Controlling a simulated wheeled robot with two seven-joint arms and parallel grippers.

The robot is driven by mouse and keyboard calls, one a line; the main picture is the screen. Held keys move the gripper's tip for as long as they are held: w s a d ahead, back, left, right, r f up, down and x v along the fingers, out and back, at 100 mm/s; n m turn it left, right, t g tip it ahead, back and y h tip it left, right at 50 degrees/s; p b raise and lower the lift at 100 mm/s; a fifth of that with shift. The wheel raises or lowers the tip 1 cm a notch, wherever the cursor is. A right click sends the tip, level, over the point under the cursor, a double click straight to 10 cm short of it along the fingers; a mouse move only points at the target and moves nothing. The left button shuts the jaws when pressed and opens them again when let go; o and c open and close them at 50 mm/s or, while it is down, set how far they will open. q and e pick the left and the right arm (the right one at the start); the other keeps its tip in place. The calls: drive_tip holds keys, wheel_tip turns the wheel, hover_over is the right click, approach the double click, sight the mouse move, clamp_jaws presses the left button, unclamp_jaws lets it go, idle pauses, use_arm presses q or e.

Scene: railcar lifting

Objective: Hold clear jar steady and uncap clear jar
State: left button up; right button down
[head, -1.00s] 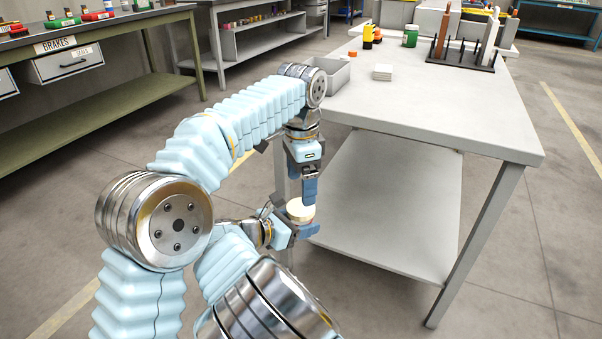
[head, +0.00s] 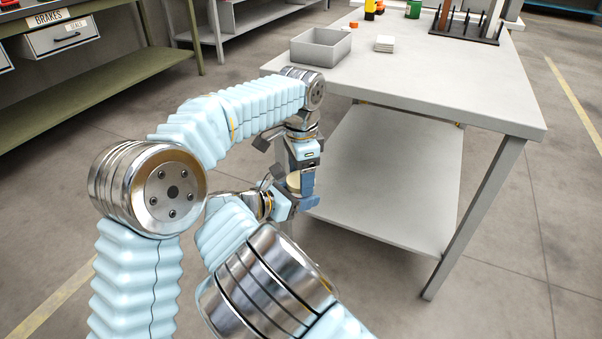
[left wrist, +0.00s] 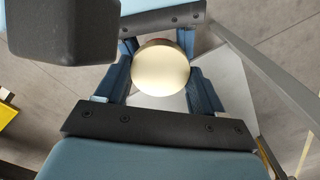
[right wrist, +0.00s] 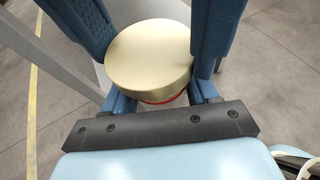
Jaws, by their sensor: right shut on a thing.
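The clear jar shows its round cream lid (right wrist: 150,58) in the right wrist view, with a red rim (right wrist: 165,101) and a little of the jar body below. The lid is also in the left wrist view (left wrist: 160,68), seen from above. My right gripper (head: 296,205) is shut on the jar below the lid and holds it in the air in front of the table. My left gripper (head: 303,180) points down from above. Its open fingers stand on either side of the lid, close to its edge. Most of the jar body is hidden by fingers.
The grey table (head: 480,85) stands just beyond, with a lower shelf (head: 385,180). A grey open bin (head: 321,46) and a white stack (head: 384,43) sit on it. A dark rack (head: 462,30) stands farther back. A workbench with drawers (head: 65,38) is at the left.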

use_arm(q)
drive_tip(key=shift+c, duration=1.2)
drive_tip(key=n, duration=0.9)
drive_tip(key=shift+r, duration=0.2)
drive_tip(key=shift+r, duration=0.95)
